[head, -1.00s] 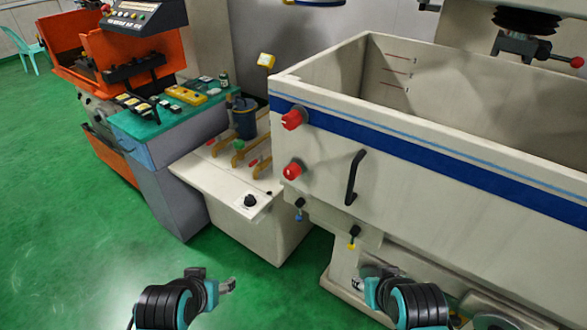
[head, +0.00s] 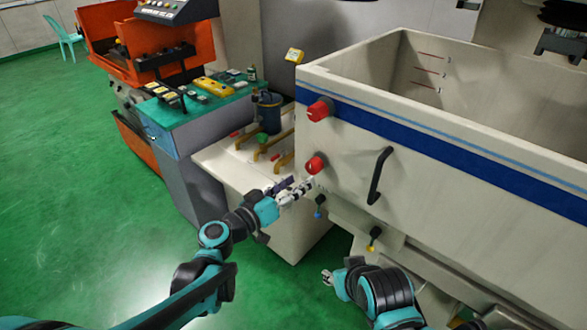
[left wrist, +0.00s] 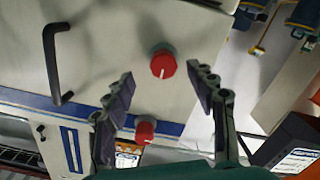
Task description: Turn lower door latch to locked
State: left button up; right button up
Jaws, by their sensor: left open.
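The lower door latch is a red round knob (head: 315,165) on the cream tank front, below the blue stripe. It also shows in the left wrist view (left wrist: 163,63), with a white mark pointing toward the stripe side. The upper red latch (head: 319,110) sits on the stripe; it also shows in the left wrist view (left wrist: 145,130). My left gripper (head: 305,185) is open just in front of and below the lower latch. In the wrist view its fingertips (left wrist: 159,80) lie either side of the knob; contact cannot be told. My right gripper (head: 327,277) is low, apart from the tank.
A black door handle (head: 379,175) stands out right of the latches. A cream side cabinet (head: 235,170) with yellow handles and a dark blue cup (head: 268,112) stands left. Small valves hang below the tank. Green floor (head: 70,220) is clear at left.

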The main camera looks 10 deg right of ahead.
aim_at(310, 170)
pick_arm(q)
jog(key=shift+w+d+t, duration=0.15)
jog(key=shift+w+t, duration=0.15)
jog(key=shift+w, duration=0.2)
jog(key=b+x, duration=0.1)
jog(key=x, duration=0.6)
jog(key=shift+d+r+b, duration=0.1)
jog(key=shift+d+b, duration=0.1)
jog(key=shift+b, duration=0.2)
jog(key=c, duration=1.2)
